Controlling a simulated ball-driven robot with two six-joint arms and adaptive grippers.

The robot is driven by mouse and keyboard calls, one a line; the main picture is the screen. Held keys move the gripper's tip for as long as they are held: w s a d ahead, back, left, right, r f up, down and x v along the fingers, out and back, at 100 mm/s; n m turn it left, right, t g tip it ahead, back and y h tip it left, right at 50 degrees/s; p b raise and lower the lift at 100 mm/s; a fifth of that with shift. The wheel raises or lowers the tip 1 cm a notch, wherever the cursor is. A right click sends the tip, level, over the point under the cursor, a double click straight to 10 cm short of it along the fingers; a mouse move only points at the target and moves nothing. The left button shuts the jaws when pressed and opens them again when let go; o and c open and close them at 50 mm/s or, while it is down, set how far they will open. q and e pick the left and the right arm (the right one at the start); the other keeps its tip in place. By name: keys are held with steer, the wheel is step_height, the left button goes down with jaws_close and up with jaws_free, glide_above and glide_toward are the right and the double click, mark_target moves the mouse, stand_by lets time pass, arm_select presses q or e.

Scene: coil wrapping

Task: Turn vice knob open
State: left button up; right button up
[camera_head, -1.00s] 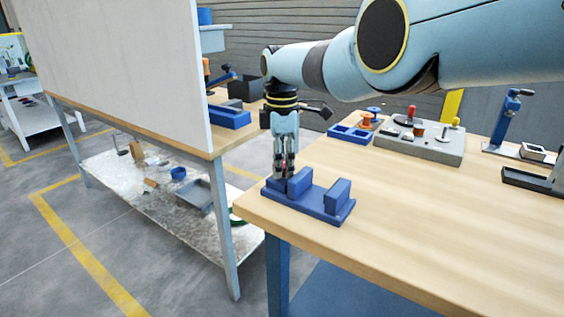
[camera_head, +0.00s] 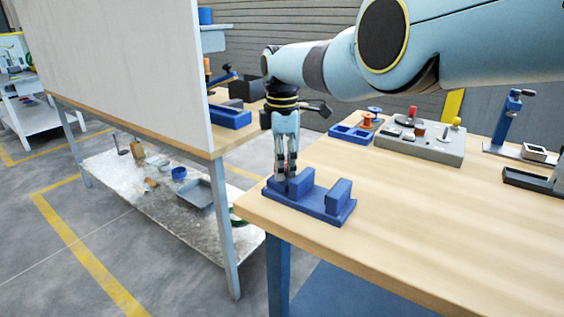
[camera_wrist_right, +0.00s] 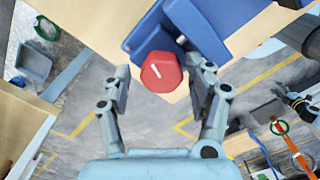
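The blue vice (camera_head: 325,203) sits at the near left corner of the wooden table, its two upright jaws apart. It also shows at the top of the right wrist view (camera_wrist_right: 215,25). Its round red knob (camera_wrist_right: 161,72) has a white line on its face and sticks out over the table edge. My right gripper (camera_head: 286,172) is at the knob end of the vice. In the right wrist view its fingers (camera_wrist_right: 160,84) are spread on either side of the knob, with a visible gap on each side.
A grey control box (camera_head: 425,145), a blue tray (camera_head: 350,134) and orange spools (camera_head: 367,121) stand farther back on the table (camera_head: 430,215). The tabletop right of the vice is clear. A white panel (camera_head: 120,70) stands at left.

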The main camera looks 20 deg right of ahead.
steer(key=shift+r, duration=4)
steer(key=shift+c, duration=0.4)
